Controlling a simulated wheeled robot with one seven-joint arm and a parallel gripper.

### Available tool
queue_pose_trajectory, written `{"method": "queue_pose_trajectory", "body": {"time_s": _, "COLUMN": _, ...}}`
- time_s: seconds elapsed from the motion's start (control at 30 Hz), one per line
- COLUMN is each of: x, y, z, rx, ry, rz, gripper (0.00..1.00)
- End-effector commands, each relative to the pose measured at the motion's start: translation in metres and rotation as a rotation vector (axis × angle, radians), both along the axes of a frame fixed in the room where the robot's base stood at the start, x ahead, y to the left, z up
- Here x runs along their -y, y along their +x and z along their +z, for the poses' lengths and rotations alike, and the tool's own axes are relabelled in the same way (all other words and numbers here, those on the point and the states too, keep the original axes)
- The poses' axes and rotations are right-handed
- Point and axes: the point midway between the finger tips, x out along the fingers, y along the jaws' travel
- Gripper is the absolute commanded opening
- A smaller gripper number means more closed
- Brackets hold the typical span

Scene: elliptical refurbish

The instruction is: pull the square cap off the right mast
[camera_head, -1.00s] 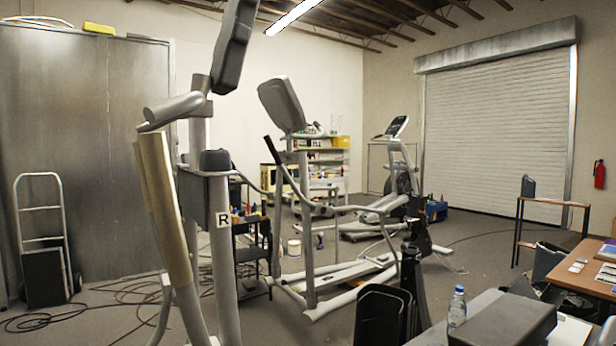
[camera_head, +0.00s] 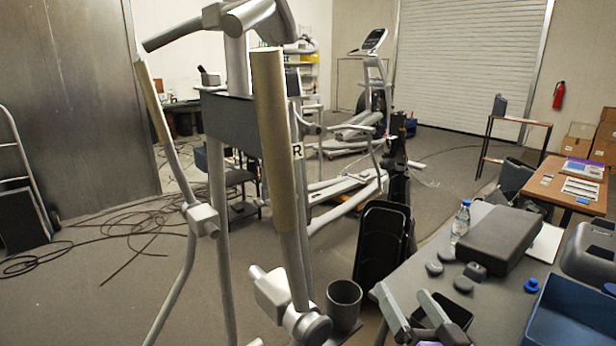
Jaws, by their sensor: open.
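The right mast is mostly behind a tan foam handle grip (camera_head: 270,140). Its white R label (camera_head: 297,151) shows just right of the grip. I cannot clearly make out the square cap; the mast's top is hidden by the grip. A dark crossbox (camera_head: 238,122) runs left from the mast. My gripper (camera_head: 399,294) is low in the picture, below and right of the mast and well apart from it. Its two grey fingers are spread and appear empty.
A grey cup (camera_head: 344,303) stands by the handle's lower joint. A table (camera_head: 405,274) at lower right holds a bottle (camera_head: 461,222), a dark case (camera_head: 508,240) and a blue bin (camera_head: 575,318). Cables (camera_head: 140,225) lie on the left floor.

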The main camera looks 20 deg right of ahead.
Motion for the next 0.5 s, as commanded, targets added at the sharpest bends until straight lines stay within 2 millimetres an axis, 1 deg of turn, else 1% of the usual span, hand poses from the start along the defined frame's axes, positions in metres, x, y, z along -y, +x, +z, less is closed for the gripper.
{"method": "queue_pose_trajectory", "body": {"time_s": 0.03, "x": 0.005, "y": 0.014, "z": 0.021, "rx": 0.031, "ry": 0.045, "rz": -0.016, "gripper": 0.78}}
{"method": "queue_pose_trajectory", "body": {"time_s": 0.1, "x": 0.013, "y": 0.028, "z": 0.041, "rx": 0.062, "ry": 0.110, "rz": -0.040, "gripper": 0.78}}
{"method": "queue_pose_trajectory", "body": {"time_s": 0.3, "x": 0.034, "y": 0.062, "z": 0.096, "rx": 0.149, "ry": 0.327, "rz": -0.099, "gripper": 0.78}}
{"method": "queue_pose_trajectory", "body": {"time_s": 0.5, "x": 0.050, "y": 0.087, "z": 0.146, "rx": 0.229, "ry": 0.584, "rz": -0.138, "gripper": 0.78}}
